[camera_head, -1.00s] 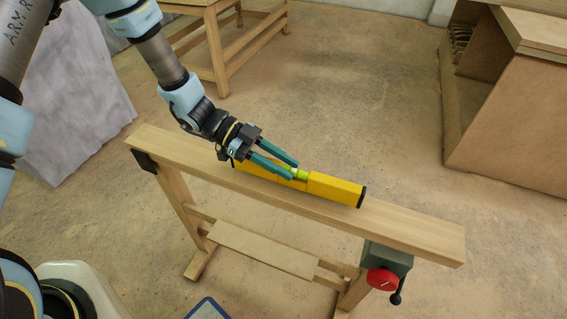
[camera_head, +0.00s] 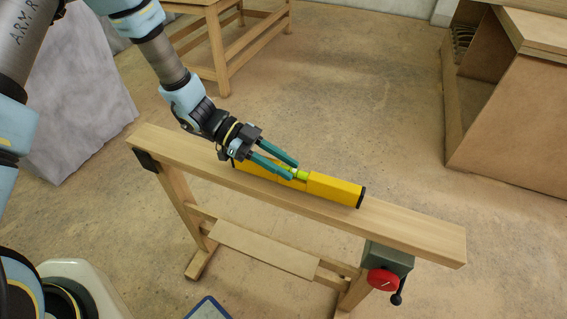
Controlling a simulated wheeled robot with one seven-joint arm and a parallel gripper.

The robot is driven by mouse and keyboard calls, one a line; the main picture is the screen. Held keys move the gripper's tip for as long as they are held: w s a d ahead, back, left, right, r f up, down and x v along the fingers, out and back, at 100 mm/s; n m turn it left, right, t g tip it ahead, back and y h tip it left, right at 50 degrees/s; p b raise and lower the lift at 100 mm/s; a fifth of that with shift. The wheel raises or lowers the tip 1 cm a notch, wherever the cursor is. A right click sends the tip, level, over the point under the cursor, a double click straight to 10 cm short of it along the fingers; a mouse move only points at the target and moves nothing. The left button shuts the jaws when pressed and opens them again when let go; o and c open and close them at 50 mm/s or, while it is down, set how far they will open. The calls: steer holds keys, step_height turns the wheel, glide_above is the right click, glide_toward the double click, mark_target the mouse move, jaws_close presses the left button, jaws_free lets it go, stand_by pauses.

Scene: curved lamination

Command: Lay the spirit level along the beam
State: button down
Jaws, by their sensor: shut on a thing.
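The yellow spirit level (camera_head: 335,189) has black end caps and a green vial near its middle. It lies lengthwise along the top of the wooden beam (camera_head: 415,228), roughly parallel to its edges. It looks to be resting on the beam, but I cannot tell if a slight gap is left below it. My gripper (camera_head: 296,170) comes from the upper left, its teal fingers shut on the level at its middle, beside the vial. My gripper and wrist hide part of the level's left half.
A red-knobbed vise (camera_head: 383,279) with a crank hangs under the beam's right end. A wooden table (camera_head: 222,50) stands behind, and a wooden cabinet (camera_head: 510,115) stands at the right. A grey sheet-like block (camera_head: 85,105) is at the left. The floor between is clear.

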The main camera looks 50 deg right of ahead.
steer(key=shift+f, duration=0.2)
steer(key=c, duration=0.5)
jaws_free()
steer(key=shift+r+p, duration=3.05)
steer(key=shift+r, duration=1)
steer(key=shift+f, duration=0.1)
